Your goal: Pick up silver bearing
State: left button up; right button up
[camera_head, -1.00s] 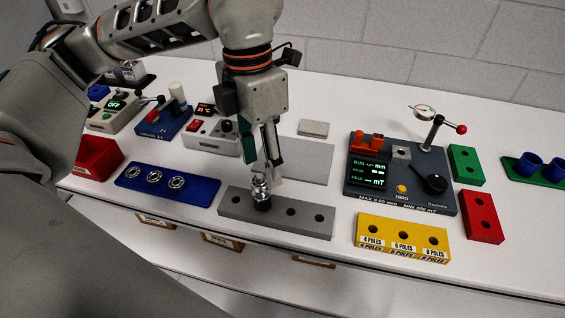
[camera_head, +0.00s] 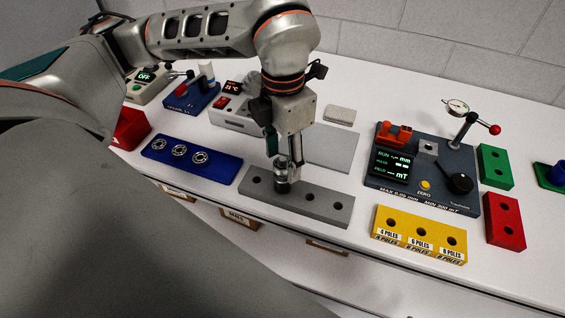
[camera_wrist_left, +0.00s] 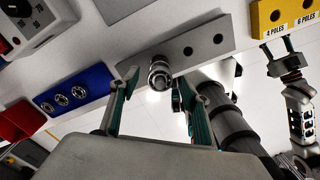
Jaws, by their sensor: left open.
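Several silver bearings sit in a row in the blue tray, the middle one (camera_head: 179,150) among them. They also show in the left wrist view (camera_wrist_left: 62,99). A small silver and dark cylindrical part (camera_head: 281,176) stands upright in a hole of the long grey block (camera_head: 318,202). My left gripper (camera_head: 284,163) is open and points down over this part, to the right of the blue tray (camera_head: 222,172). In the left wrist view the part (camera_wrist_left: 160,76) appears just beyond the gap between the fingers; contact cannot be told. My right gripper (camera_wrist_left: 278,50) shows at the right of that view, fingers apart and empty.
A dark tester with a dial gauge (camera_head: 457,107), a yellow poles block (camera_head: 418,242), a red block (camera_head: 505,220) and a green block (camera_head: 495,165) stand to the right. A red bin (camera_head: 130,128) is left of the tray. A flat grey plate (camera_head: 335,150) lies behind the block.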

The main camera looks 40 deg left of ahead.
pick_arm(q)
jog(key=c, duration=1.2)
jog(key=shift+r, duration=0.1)
